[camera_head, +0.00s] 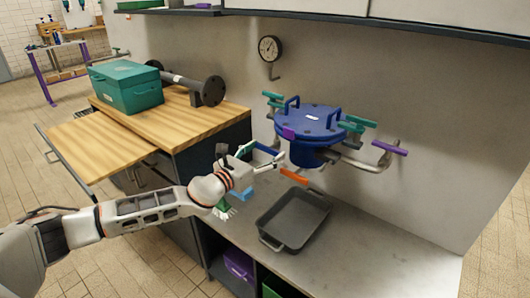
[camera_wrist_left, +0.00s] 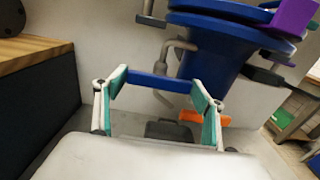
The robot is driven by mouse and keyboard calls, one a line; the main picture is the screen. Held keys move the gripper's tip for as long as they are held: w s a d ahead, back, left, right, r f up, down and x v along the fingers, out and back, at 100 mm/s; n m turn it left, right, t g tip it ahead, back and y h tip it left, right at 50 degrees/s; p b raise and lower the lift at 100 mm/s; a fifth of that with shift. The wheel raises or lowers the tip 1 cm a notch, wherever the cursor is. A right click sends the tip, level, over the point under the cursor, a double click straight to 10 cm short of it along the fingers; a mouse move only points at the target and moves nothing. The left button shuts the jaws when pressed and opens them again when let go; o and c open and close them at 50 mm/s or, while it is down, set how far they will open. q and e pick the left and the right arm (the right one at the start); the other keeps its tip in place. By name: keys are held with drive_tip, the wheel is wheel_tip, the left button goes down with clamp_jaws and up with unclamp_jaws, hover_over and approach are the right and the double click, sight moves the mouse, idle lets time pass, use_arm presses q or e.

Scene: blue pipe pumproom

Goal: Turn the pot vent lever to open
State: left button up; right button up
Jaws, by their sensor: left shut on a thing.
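The blue pot (camera_head: 309,132) with a bolted lid stands against the wall; its side also shows in the wrist view (camera_wrist_left: 205,55). A blue lever (camera_head: 267,149) sits at the pot's left side and shows as a blue bar in the wrist view (camera_wrist_left: 160,83). My left gripper (camera_head: 266,161) is at this lever, its teal-padded fingers (camera_wrist_left: 160,88) shut on the bar from both ends. An orange lever (camera_head: 294,177) is just right of and below the fingers, apart from them in the head view. Which lever is the vent is not readable here. My right gripper is not in view.
Teal levers (camera_head: 357,122) and a purple lever (camera_head: 390,148) stick out right of the pot. A grey tray (camera_head: 279,243) lies on the bench below. A gauge (camera_head: 269,48) is on the wall. A green box (camera_head: 127,86) stands on the wooden top at left.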

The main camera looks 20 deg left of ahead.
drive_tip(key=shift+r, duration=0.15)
use_arm(q)
drive_tip(key=n+p, duration=0.1)
drive_tip(key=n, duration=0.3)
drive_tip(key=n+p, duration=0.1)
drive_tip(key=n, duration=0.2)
drive_tip(key=shift+r+n, duration=0.1)
drive_tip(key=shift+n, duration=0.2)
drive_tip(key=n+p, duration=0.1)
drive_tip(key=n, duration=0.1)
drive_tip(key=shift+n, duration=0.3)
drive_tip(key=shift+a+n+p, duration=0.1)
drive_tip(key=shift+n+p, duration=0.35)
drive_tip(key=shift+n, duration=0.45)
drive_tip(key=n+p, duration=0.1)
drive_tip(key=n, duration=0.1)
drive_tip(key=shift+n, duration=0.3)
drive_tip(key=shift+n+p, duration=0.6)
drive_tip(key=shift+n, duration=0.5)
drive_tip(key=shift+f+n+p, duration=0.2)
drive_tip(key=shift+n+p, duration=0.15)
drive_tip(key=shift+n, duration=0.45)
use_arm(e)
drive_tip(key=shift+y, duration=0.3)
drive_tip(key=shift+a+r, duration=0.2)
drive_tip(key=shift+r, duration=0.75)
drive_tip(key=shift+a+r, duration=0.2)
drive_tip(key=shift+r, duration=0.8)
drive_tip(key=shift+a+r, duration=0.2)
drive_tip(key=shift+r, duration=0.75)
